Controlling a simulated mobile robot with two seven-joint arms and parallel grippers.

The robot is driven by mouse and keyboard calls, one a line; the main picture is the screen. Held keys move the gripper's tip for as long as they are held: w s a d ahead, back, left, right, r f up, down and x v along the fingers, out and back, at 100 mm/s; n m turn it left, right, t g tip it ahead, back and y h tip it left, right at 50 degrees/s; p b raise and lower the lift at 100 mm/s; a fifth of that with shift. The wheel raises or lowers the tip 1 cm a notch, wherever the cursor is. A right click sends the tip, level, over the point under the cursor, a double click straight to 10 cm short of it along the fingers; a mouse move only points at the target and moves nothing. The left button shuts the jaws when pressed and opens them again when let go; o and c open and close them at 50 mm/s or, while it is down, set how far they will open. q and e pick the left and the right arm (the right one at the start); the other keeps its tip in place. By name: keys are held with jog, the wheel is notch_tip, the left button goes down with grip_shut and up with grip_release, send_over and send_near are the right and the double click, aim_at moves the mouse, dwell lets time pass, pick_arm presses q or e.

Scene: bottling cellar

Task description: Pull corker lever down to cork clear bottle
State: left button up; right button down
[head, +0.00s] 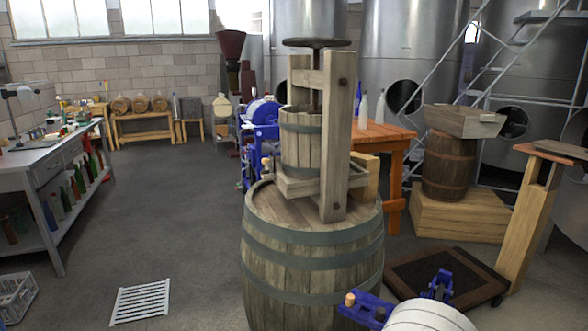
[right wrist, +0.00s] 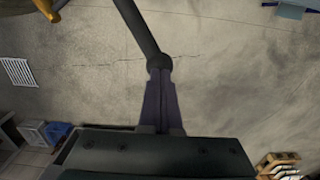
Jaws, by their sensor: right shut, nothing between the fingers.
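In the right wrist view my right gripper (right wrist: 160,78) is shut, with its two dark purple fingers together. A dark rod with a round knob (right wrist: 141,30) runs down from the top edge to the fingertips. It looks like the corker lever. The knob is at the fingertips, not between the fingers; whether they touch I cannot tell. The corker's body cannot be made out in either view. In the head view two pale bottles stand on the orange table (head: 390,134); one pale bottle (head: 379,108) may be clear. My left gripper is not in view.
A large barrel (head: 312,262) carrying a wooden press (head: 337,140) blocks the middle of the head view. A workbench (head: 50,155) stands at left, a white floor grate (head: 140,302) in front. The floor between is open. A wooden post stand (head: 530,215) is at right.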

jog(key=shift+s+f+b, duration=0.1)
jog(key=shift+f+b, duration=0.8)
jog(key=shift+f, duration=0.45)
jog(key=shift+f, duration=0.2)
jog(key=shift+s+a+f+b, duration=0.1)
jog(key=shift+s+f+b, duration=0.1)
jog(key=shift+f+b, duration=0.95)
jog(key=shift+f, duration=0.1)
